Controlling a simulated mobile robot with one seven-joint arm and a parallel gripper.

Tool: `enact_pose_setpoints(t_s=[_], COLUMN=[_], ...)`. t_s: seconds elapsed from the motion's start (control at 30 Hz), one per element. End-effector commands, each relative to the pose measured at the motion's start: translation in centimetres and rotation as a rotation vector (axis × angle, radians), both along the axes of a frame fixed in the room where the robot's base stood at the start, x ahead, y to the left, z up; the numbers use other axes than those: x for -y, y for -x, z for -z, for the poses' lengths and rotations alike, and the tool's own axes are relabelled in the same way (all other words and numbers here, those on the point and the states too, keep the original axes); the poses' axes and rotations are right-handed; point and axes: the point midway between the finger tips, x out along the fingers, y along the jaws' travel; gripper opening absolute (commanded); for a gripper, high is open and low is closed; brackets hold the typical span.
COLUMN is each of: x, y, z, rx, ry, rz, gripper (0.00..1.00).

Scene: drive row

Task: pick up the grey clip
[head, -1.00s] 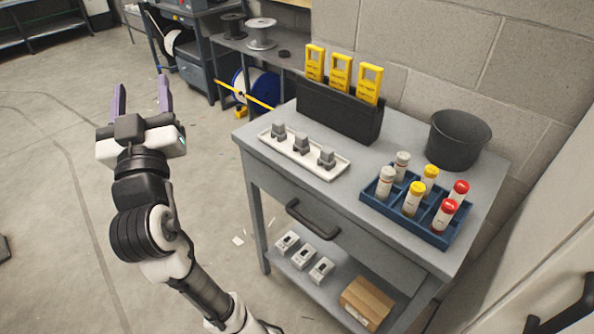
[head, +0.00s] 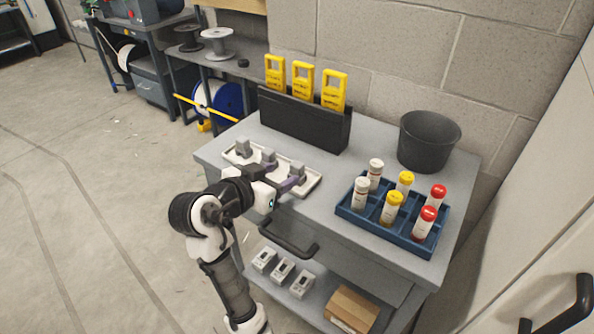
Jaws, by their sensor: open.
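Three grey clips stand in a row on a white tray (head: 313,184) at the left of the grey bench top. The left clip (head: 242,149) is clear in view. The middle clip (head: 268,156) and the right clip (head: 297,169) are partly hidden behind my gripper's fingers. I cannot tell whether a finger touches a clip or whether one lies between the fingers.
A black holder (head: 303,122) with yellow devices stands behind the tray. A blue rack (head: 392,232) of capped tubes and a black bucket (head: 429,141) are to the right. A dark drawer handle (head: 288,240) sticks out below the bench's front edge.

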Motion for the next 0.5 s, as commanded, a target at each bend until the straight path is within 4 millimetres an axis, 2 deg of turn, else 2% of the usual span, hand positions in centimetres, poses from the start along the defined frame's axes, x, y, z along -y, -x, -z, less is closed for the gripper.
enact_pose_setpoints(t_s=[0.27,0.5], x=[1.3,3.2], y=[-1.8,-4.6], z=[0.5,1.4], rx=[-0.001,-0.002], ry=[0.0,0.001], rz=[0.002,0.002], gripper=[0.53,0.53])
